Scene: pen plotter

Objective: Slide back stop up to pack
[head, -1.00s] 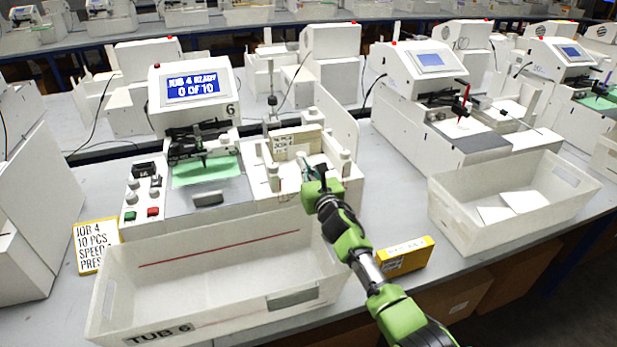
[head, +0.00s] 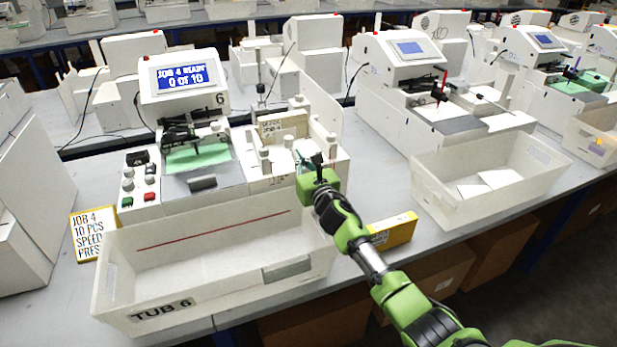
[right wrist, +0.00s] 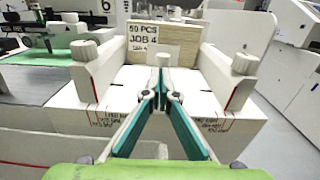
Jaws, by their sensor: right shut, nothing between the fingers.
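The pack (head: 283,127) is a tan block with a white label, standing in the feeder bay of plotter 6. In the right wrist view the pack (right wrist: 165,45) reads "50 PCS JOB 4" and stands between two white side guides with round knobs. A small white upright post (right wrist: 162,61), which looks like the back stop, stands in front of the pack. My right gripper (right wrist: 163,95) has teal fingers, shut with their tips together just in front of this post; I cannot tell whether they touch it. In the head view my right gripper (head: 305,160) is at the feeder's front. My left gripper is not in view.
A white tub labelled "TUB 6" (head: 220,210) stands in front of the plotter, left of my right arm. A yellow box (head: 393,229) lies right of the arm. Another tub (head: 430,195) with white sheets stands farther right. The plotter screen (head: 180,78) reads "JOB 4 READY 0 OF 10".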

